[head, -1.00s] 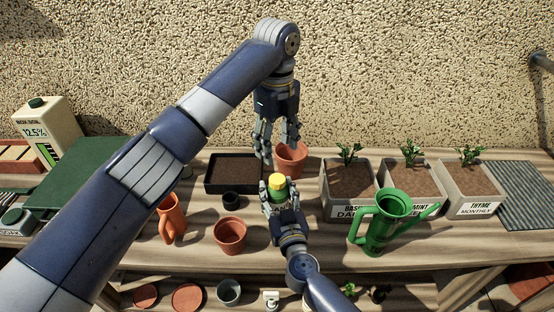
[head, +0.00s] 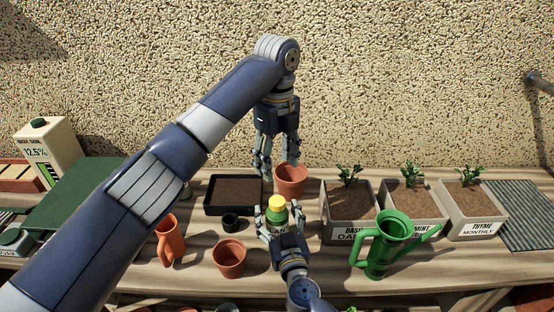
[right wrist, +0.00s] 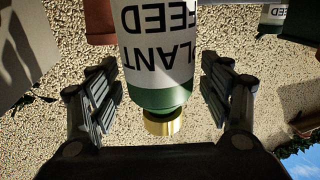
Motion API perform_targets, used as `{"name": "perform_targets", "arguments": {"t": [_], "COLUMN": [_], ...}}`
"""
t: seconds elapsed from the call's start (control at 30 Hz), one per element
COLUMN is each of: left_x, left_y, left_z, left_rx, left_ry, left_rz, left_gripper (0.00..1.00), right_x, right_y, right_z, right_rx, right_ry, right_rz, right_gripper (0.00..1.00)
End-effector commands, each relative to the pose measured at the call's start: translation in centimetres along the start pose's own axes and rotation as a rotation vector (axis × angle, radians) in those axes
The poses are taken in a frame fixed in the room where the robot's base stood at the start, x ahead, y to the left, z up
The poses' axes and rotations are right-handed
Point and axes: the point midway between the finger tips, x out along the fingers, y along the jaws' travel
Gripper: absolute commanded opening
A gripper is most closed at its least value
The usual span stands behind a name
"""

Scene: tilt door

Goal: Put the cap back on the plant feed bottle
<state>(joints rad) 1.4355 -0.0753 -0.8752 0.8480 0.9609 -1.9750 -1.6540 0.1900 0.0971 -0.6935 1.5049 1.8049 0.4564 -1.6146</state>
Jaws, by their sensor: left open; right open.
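The plant feed bottle (head: 279,224), green with a white label, stands upright on the bench with the yellow cap (head: 277,203) on its top. In the right wrist view the bottle (right wrist: 157,45) hangs upside down in the picture, with the gold-looking cap (right wrist: 162,122) at its neck. Whether the cap is fully tightened cannot be told. My right gripper (head: 281,226) is open, with one finger on each side of the bottle and gaps between. My left gripper (head: 276,174) is open and empty, above and behind the cap.
A terracotta pot (head: 292,181) stands just behind the bottle, near my left fingers. Planters (head: 350,207) and a green watering can (head: 384,250) are right.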

Motion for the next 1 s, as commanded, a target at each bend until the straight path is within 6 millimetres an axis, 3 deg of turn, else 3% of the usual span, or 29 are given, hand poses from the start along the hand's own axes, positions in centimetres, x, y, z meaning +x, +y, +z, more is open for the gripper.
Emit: {"name": "perform_targets", "arguments": {"t": [0.6,1.0], "left_x": [0.0,0.0], "left_y": [0.0,0.0], "left_z": [0.0,0.0], "left_rx": [0.000,0.000], "left_ry": [0.000,0.000], "left_rz": [0.000,0.000], "left_gripper": [0.55,0.55], "right_x": [-10.7,-11.8], "right_y": [0.0,0.0], "right_z": [0.2,0.1], "right_rx": [0.000,0.000], "right_ry": [-0.004,-0.001], "right_rz": [-0.001,0.000], "right_gripper": [0.72,0.72]}}
